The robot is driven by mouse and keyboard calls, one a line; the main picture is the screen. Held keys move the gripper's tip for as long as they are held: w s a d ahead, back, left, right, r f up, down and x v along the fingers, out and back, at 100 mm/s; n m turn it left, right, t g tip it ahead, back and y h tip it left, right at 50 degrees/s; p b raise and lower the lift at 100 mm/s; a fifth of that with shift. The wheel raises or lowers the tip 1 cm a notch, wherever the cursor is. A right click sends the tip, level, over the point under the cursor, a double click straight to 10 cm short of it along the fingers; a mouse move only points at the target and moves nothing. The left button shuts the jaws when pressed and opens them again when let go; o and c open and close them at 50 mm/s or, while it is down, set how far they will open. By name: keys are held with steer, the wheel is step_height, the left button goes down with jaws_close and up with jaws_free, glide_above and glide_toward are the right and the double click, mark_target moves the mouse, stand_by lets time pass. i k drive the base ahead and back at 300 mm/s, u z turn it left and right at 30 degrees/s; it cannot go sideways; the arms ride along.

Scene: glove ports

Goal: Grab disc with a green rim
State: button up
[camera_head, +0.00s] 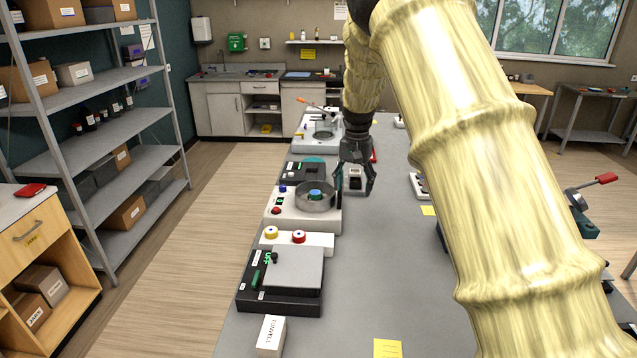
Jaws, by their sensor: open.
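I cannot clearly make out a disc with a green rim in the head view. Two small round pieces, one yellow-rimmed (271,232) and one red-rimmed (299,236), sit on a white block on the bench. Behind them is a white device with a round metal bowl (316,201) and a blue-topped piece (315,194) in its middle. My gripper (355,190) is open and points down to the right of the bowl. Its fingers are spread around or in front of a small grey box-like thing with a dark face; I cannot tell whether they touch it.
The long grey bench (330,300) holds a black device with a grey plate (294,268), a white labelled box (271,336) and a white device (322,133) farther back. A red-handled device (585,200) stands at right. The bench's near middle is mostly clear.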

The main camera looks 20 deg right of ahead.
mark_target(316, 194)
steer(key=i, duration=1.05)
steer(key=u, duration=0.1)
